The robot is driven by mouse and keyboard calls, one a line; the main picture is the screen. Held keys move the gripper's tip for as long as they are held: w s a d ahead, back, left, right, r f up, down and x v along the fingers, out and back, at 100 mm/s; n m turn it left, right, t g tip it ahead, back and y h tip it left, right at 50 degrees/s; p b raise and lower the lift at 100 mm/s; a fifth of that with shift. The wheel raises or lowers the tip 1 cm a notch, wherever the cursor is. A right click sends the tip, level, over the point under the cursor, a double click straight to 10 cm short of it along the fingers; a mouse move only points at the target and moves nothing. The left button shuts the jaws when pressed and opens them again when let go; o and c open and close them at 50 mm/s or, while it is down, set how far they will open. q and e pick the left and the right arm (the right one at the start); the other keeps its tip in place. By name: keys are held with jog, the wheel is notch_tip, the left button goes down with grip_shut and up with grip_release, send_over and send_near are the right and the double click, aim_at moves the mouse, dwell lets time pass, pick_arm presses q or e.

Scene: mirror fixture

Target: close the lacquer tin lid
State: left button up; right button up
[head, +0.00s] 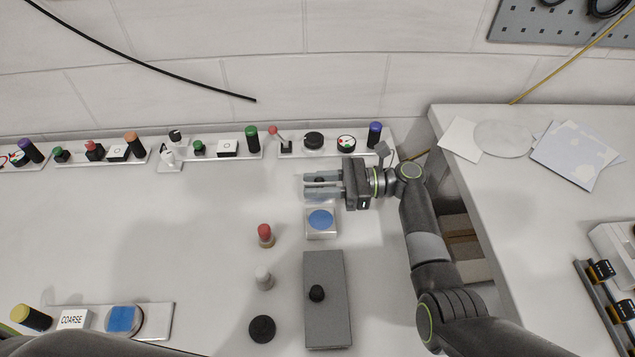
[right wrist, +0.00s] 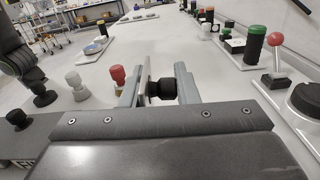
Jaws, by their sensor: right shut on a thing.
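The tin is a small pale square box (head: 329,235) with a round blue surface facing up, on the bench in the head view. In the right wrist view its lid (right wrist: 147,75) looks like a thin grey plate standing up on edge, with a black knob (right wrist: 163,89) on its right side. My right gripper (head: 321,184) reaches in from the right at the tin's wall side. Its fingers, also in the right wrist view (right wrist: 158,88), are shut on the lid, plate and knob between them. The tin's hinge is hidden. My left gripper is in neither view.
A red-topped peg (head: 265,235), a white peg (head: 263,278) and a black knob (head: 262,329) stand left of the tin. A grey block (head: 325,330) lies in front of it. Control panels (head: 325,151) line the wall.

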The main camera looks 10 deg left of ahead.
jog(key=shift+s+r+n, duration=0.1)
jog(key=shift+n, duration=0.3)
jog(key=shift+s+r+n+p, duration=0.1)
jog(key=shift+s+n+p, duration=0.15)
jog(key=shift+n, duration=0.25)
jog(key=shift+s+d+n, duration=0.15)
jog(key=shift+s+n, duration=0.15)
jog(key=shift+n, duration=0.4)
jog(key=shift+s+d+n, duration=0.1)
jog(key=shift+s+n, duration=0.3)
jog(key=shift+n, duration=0.55)
jog(key=shift+s+d+n, duration=0.1)
jog(key=shift+s+n, duration=0.3)
jog(key=shift+n, duration=0.55)
